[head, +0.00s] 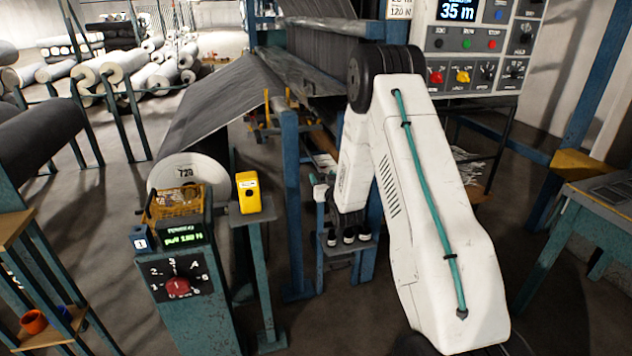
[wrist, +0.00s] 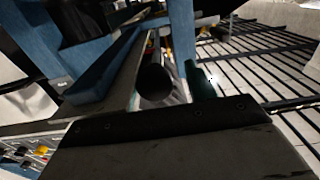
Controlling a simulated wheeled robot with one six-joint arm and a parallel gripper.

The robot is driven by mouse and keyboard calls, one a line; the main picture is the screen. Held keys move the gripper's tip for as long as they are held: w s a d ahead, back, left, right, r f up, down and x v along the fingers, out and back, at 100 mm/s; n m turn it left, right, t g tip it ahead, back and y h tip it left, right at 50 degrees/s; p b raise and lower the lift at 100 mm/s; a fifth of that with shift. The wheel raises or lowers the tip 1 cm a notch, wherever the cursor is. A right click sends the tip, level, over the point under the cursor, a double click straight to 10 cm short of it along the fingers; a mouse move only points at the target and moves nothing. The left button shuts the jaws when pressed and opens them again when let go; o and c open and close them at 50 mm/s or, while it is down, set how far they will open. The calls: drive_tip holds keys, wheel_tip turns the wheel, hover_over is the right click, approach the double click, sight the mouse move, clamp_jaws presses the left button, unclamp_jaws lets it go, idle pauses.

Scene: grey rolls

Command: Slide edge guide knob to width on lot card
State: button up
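My white arm (head: 430,190) with a teal cable reaches toward the machine frame in the head view and bends down behind its own forearm. My gripper cannot be made out there; its fingertips are hidden or too small to tell. In the wrist view a dark bolted plate crosses the bottom, and no fingers can be told apart. A dark round end (wrist: 155,82), possibly the edge guide knob, shows beyond the plate beside a long rail. A white card reading 120 N (head: 400,9) hangs at the top, cut off by the frame; I cannot tell if it is the lot card.
A control panel (head: 475,42) showing 35 m stands at the back right. A teal pedestal (head: 190,290) with a red dial stands front left, beside a yellow box (head: 249,192) on a post. Blue uprights and a grey fabric web (head: 225,100) crowd the middle.

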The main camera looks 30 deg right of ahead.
drive_tip(key=shift+d, duration=0.1)
drive_tip(key=shift+s, duration=0.15)
drive_tip(key=v, duration=0.7)
drive_tip(key=shift+s, duration=0.3)
drive_tip(key=shift+c, duration=0.3)
